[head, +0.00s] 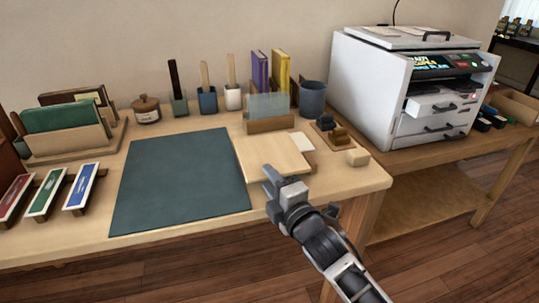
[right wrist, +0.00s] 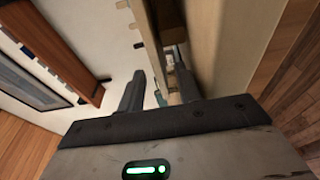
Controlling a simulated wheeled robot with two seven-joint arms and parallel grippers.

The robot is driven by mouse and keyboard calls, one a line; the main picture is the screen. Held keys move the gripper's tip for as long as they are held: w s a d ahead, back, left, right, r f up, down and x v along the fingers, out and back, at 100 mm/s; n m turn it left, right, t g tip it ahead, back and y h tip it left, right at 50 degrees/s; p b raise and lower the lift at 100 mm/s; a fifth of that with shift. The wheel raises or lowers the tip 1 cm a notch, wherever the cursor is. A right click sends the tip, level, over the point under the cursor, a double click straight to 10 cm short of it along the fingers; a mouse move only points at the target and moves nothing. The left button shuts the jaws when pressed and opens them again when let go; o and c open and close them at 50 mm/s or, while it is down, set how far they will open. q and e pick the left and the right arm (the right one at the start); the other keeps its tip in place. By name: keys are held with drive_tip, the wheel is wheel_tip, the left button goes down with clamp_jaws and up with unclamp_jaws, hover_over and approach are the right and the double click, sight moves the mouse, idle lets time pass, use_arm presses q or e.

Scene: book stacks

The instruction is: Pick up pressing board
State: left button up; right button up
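The pressing board looks to be the flat, light wooden board (head: 268,156) lying on the table to the right of the dark green mat, near the table's front edge. My right gripper (head: 271,184) is at the front of this board in the head view. In the right wrist view its two fingers (right wrist: 158,92) are apart, and pale wooden edges show just beyond and beside them. I cannot tell whether a finger touches the board. My left gripper is not in view.
The dark green mat (head: 183,182) lies bare on the table. A small pale block (head: 357,157) and dark stamp-like pieces (head: 333,132) sit right of the board. A book holder (head: 268,124) stands behind it. A white machine (head: 405,90) stands on the right table.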

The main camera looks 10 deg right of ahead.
clamp_jaws()
drive_tip(key=shift+r, duration=0.1)
